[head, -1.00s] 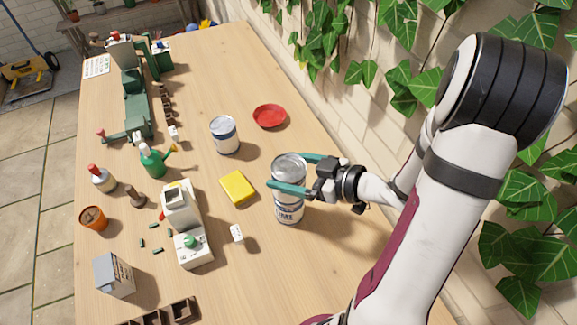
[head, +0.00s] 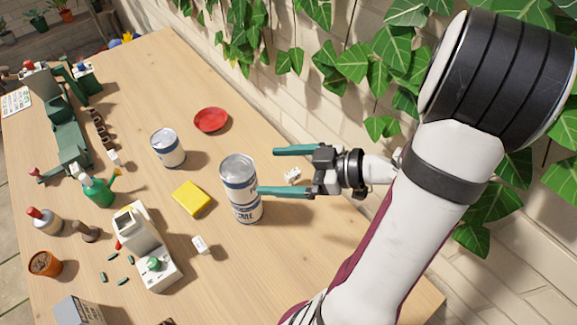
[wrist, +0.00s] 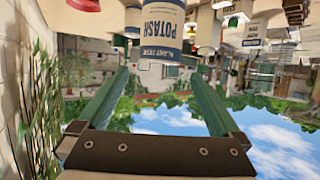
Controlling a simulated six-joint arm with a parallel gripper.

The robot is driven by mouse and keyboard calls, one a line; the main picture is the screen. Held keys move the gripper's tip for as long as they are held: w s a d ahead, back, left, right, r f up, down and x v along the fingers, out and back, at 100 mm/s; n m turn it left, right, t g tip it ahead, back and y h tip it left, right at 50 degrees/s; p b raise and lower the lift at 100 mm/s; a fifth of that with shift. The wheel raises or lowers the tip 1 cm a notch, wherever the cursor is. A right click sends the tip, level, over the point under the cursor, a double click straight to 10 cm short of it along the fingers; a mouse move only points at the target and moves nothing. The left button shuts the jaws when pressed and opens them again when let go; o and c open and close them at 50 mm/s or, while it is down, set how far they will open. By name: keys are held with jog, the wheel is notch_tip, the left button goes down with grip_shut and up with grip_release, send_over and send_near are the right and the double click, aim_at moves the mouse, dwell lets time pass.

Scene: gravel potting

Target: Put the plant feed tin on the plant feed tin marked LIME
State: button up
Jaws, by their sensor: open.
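The plant feed tin (head: 239,170), a silver-topped tin with a blue and white label, stands upright on the plant feed tin marked LIME (head: 247,213) in the head view. The two look roughly in line. The upper tin's label reads POTASH, upside down, in the wrist view (wrist: 161,28). My gripper (head: 266,171) is open and empty just right of the stack, its fingers pointing at the upper tin. The near fingertip overlaps the stack's right edge in the picture; whether it touches, I cannot tell. Part of the LIME label is hidden.
Another blue and white tin (head: 168,149) stands behind and left of the stack. A red dish (head: 211,120) lies further back, a yellow block (head: 192,198) to the left. A white machine (head: 147,250) stands front left.

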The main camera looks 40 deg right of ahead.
jog(key=w+d+r+m+h, duration=0.3)
jog(key=w+d+m+h, duration=0.2)
jog(key=w+d+h, duration=0.35)
jog(key=s+a+m+g+y, duration=0.2)
jog(key=s+a+m+g, duration=0.5)
jog(key=s+a, duration=1.5)
jog(key=a+g, duration=0.1)
jog(key=g, duration=0.3)
jog(key=shift+a+f+m, duration=0.35)
jog(key=shift+m, duration=0.05)
jog(key=shift+w+y, duration=0.1)
jog(key=shift+y, duration=0.15)
